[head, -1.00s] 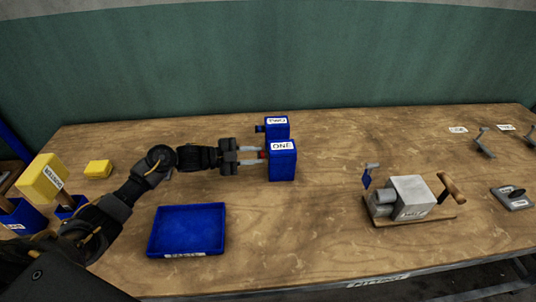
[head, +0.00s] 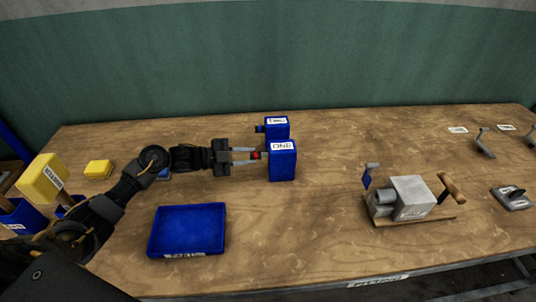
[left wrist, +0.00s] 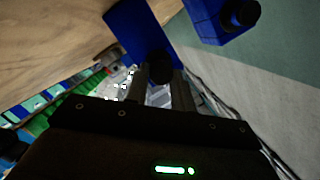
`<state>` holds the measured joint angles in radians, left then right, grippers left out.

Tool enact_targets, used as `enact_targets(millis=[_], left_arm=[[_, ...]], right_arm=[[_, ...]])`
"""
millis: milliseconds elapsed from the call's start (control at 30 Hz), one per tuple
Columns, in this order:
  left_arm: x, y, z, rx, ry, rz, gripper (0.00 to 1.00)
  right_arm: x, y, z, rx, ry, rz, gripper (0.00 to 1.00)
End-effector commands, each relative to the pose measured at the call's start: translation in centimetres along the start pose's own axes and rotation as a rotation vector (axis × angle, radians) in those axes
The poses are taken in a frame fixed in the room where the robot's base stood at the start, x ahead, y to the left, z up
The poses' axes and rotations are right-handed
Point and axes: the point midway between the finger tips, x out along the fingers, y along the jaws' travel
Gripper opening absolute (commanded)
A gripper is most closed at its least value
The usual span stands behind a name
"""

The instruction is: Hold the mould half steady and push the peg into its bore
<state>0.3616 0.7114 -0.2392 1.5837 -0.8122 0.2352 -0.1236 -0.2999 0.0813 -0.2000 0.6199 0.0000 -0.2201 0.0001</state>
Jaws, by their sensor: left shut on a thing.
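A blue block labelled ONE (head: 282,162) stands upright on the table, with a matching blue block labelled TWO (head: 277,129) behind it. My left gripper (head: 253,156) is left of block ONE, pointing right at its side. Its fingers are closed on a small dark knob (left wrist: 160,72) on that side; a red part (head: 264,155) shows between fingertips and block. In the left wrist view the blue block (left wrist: 138,30) lies just beyond the knob. I cannot tell a mould half or a bore by name. My right gripper is not in view.
A blue tray (head: 187,255) lies front left. A grey press-like device (head: 411,198) with a wooden handle stands at right. Yellow blocks (head: 98,169) are at far left. The table between block ONE and the device is clear.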

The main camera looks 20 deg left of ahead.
Motion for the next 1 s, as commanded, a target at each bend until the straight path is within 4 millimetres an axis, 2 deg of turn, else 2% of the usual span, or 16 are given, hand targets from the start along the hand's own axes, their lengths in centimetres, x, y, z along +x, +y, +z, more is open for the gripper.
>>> enact_targets(millis=[1000], left_arm=[[-2.7,-0.1,0.7,0.001,-0.001,-0.001,0.0]], right_arm=[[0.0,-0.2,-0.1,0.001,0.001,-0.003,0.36]])
